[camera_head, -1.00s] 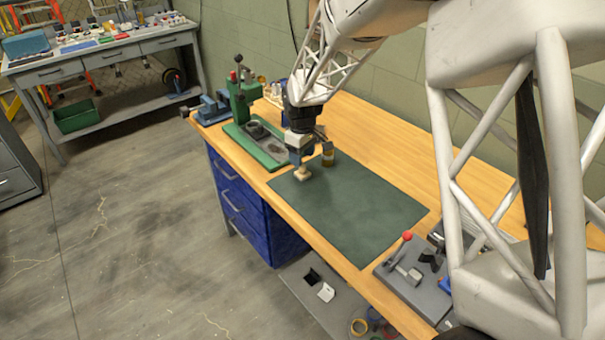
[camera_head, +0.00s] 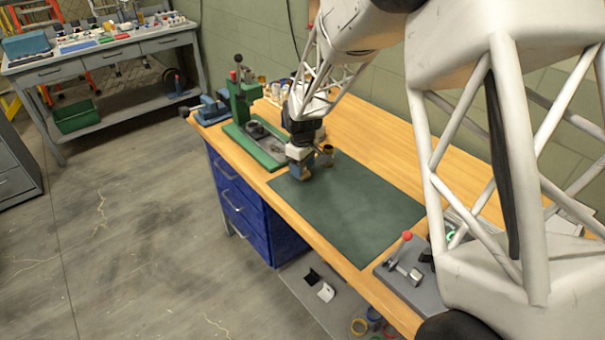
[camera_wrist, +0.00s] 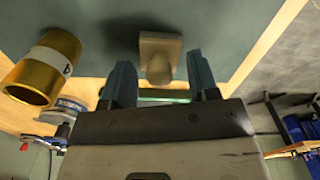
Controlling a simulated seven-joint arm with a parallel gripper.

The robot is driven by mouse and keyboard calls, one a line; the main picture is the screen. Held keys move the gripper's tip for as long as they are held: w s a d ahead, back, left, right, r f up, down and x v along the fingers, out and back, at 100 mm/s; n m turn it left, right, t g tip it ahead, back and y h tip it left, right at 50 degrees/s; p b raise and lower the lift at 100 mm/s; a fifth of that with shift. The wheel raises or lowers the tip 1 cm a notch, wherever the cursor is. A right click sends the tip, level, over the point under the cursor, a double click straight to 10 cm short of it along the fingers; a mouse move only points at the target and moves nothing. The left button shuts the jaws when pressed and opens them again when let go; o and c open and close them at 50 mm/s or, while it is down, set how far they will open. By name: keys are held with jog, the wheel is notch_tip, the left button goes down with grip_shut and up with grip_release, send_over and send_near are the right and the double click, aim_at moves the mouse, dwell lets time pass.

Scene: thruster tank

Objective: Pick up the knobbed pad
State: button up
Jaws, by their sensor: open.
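The knobbed pad (camera_wrist: 160,55) shows in the wrist view as a tan square block with a round knob, lying on the dark green mat (camera_head: 350,205). My gripper (camera_wrist: 161,78) is open, with its two blue fingers on either side of the knob's near end. I cannot tell whether the fingers touch it. In the head view my gripper (camera_head: 300,174) is low over the mat's far left corner and hides the pad.
A gold cylinder with a white label (camera_wrist: 45,68) stands close to the left finger in the wrist view. A green press (camera_head: 243,105) is on the bench behind the gripper. A red-knobbed clamp fixture (camera_head: 404,262) is at the near right. The mat's middle is clear.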

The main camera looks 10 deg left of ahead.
jog(key=c, duration=1)
jog(key=shift+r, duration=0.1)
jog(key=shift+r, duration=1.5)
jog(key=shift+s+d+r, duration=0.1)
jog(key=shift+s+r, duration=0.1)
jog(key=shift+s, duration=0.05)
jog(key=s+d, duration=0.1)
jog(key=s, duration=0.3)
jog(key=s+d+r, duration=0.1)
jog(key=s+d, duration=0.1)
jog(key=s, duration=0.3)
jog(key=s+d, duration=0.2)
jog(key=s, duration=0.3)
jog(key=shift+s+r, duration=0.2)
jog(key=shift+s, duration=0.05)
